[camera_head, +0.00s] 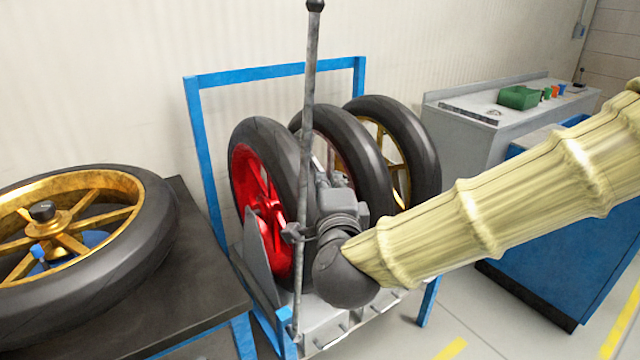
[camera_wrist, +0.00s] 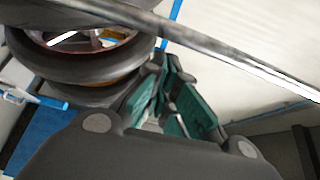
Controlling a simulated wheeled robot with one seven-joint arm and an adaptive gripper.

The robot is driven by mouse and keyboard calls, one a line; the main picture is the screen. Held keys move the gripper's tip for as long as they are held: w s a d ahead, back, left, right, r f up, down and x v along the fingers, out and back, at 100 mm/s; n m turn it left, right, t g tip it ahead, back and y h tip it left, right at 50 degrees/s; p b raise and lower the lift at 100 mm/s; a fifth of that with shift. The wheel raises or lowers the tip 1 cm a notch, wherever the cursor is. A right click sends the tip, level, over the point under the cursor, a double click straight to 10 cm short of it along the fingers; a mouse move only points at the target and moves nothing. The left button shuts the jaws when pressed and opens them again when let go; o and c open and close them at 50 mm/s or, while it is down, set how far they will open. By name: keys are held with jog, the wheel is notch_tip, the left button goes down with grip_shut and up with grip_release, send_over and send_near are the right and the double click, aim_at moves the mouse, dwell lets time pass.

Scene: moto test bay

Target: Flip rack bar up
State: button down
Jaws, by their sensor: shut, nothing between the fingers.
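The rack bar (camera_head: 308,110) is a long thin grey rod with a dark knob at its top. In the head view it stands almost upright in front of the wheel rack, its lower end near the rack's front left corner. In the wrist view the bar (camera_wrist: 225,52) crosses diagonally, just past the fingertips. My gripper (camera_head: 322,172) is beside the bar on its right, in front of the wheels. Its green-padded fingers (camera_wrist: 168,72) are shut and empty. I cannot tell whether they touch the bar. The blue rack (camera_head: 193,130) holds a red-rimmed wheel (camera_head: 260,215) and two others.
A table (camera_head: 195,265) with a gold-rimmed wheel (camera_head: 150,245) lying flat stands at the left. A grey bench (camera_head: 460,130) with a green bin (camera_head: 519,97) and a blue cabinet (camera_head: 540,250) stand at the right. The wall is close behind the rack.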

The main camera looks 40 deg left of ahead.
jog(key=s+d, duration=0.5)
jog(key=d, duration=0.2)
jog(key=shift+d+b, duration=0.3)
jog(key=shift+b, duration=0.05)
jog(key=shift+f, duration=0.15)
